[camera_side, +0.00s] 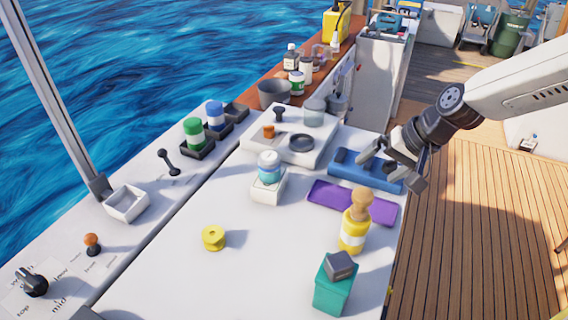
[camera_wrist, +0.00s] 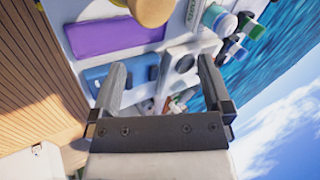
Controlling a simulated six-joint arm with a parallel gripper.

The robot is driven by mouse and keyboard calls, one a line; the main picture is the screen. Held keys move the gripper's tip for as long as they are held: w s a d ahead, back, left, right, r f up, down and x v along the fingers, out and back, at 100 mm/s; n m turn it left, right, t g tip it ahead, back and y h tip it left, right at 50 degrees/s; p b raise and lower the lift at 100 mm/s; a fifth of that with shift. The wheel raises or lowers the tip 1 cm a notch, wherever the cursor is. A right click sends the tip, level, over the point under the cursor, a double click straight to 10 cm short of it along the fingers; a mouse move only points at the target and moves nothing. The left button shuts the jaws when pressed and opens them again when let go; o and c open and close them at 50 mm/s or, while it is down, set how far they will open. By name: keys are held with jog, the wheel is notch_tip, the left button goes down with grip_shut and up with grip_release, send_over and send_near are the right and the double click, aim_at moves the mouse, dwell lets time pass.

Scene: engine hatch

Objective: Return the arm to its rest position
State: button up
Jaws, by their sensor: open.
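My gripper (camera_side: 392,168) is in the side view at the right edge of the white work surface (camera_side: 235,268), above and just beyond the blue tray (camera_side: 362,172). Its jaws are apart with nothing between them. In the wrist view my gripper (camera_wrist: 162,85) shows two separated fingers pointing over the blue tray (camera_wrist: 97,79) and the back of the surface. The arm reaches in from the upper right.
Near my gripper are a purple mat (camera_side: 352,203), a yellow bottle with a wooden knob (camera_side: 354,232) and a teal box with a grey block (camera_side: 333,290). Wooden deck (camera_side: 480,215) lies right.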

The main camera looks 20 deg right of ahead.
jog(key=s+d+f+n+g+h, duration=0.2)
jog(key=s+d+f+n+h, duration=0.2)
jog(key=s+d, duration=0.8)
notch_tip(320, 180, down, 2)
jog(key=shift+s+d+f+n, duration=0.1)
jog(key=shift+s+d+n, duration=0.2)
jog(key=shift+d+n, duration=0.6)
